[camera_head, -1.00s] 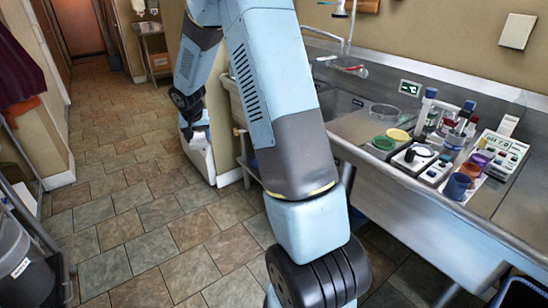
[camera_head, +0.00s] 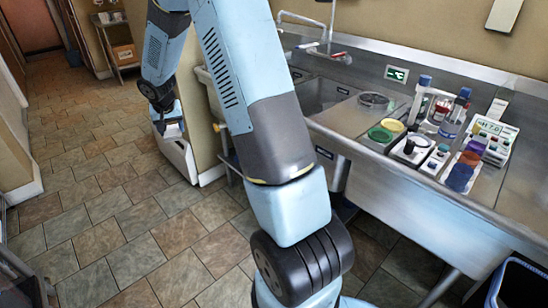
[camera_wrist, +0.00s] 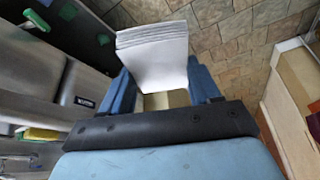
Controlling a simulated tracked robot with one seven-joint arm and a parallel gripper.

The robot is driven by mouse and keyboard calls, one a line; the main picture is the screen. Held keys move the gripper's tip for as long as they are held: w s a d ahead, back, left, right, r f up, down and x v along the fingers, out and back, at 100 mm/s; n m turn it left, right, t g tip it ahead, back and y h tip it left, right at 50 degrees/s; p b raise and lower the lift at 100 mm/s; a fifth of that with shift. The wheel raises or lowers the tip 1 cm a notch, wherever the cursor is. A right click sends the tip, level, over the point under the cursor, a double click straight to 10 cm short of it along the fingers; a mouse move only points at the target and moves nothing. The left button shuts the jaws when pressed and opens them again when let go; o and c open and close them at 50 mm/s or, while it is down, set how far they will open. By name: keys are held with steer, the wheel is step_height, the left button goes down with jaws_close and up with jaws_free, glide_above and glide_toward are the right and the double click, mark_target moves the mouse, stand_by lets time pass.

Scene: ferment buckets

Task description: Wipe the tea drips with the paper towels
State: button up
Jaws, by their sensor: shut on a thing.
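The white paper towels (camera_wrist: 152,55) are a folded stack of several layers between the fingers of my gripper (camera_wrist: 160,88) in the wrist view. My gripper is shut on them, with a blue finger on each side, and the stack sticks out beyond the fingertips over tiled floor. In the head view my gripper (camera_head: 172,128) hangs at the far end of the arm, in front of a white bin-like box by the wall corner. The towels are too small there to make out clearly. I cannot make out any tea drips in either view.
A steel sink counter (camera_head: 350,115) runs along the right, holding bottles, coloured lids and a meter (camera_head: 492,138). A shelf (camera_head: 118,45) stands at the back. The tiled floor (camera_head: 110,190) at left is open.

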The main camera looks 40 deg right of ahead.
steer(key=s+d+f+n+g+h, duration=0.1)
steer(key=s+d+f+n+g, duration=0.1)
steer(key=s+d+f, duration=0.45)
steer(key=s+d+f+n+g+h, duration=0.25)
steer(key=d+f, duration=0.45)
steer(key=d, duration=0.4)
steer(key=s+d+f+n+t+h, duration=0.2)
steer(key=d+n, duration=0.4)
steer(key=d, duration=0.5)
steer(key=s+d+f+n+t+h, duration=0.3)
steer(key=d+n+h, duration=0.3)
steer(key=d, duration=0.5)
steer(key=shift+s+f+h, duration=0.45)
steer(key=shift+s+f, duration=0.1)
steer(key=shift+s, duration=0.35)
steer(key=shift+d, duration=0.95)
steer(key=s, duration=0.4)
steer(key=shift+d, duration=0.2)
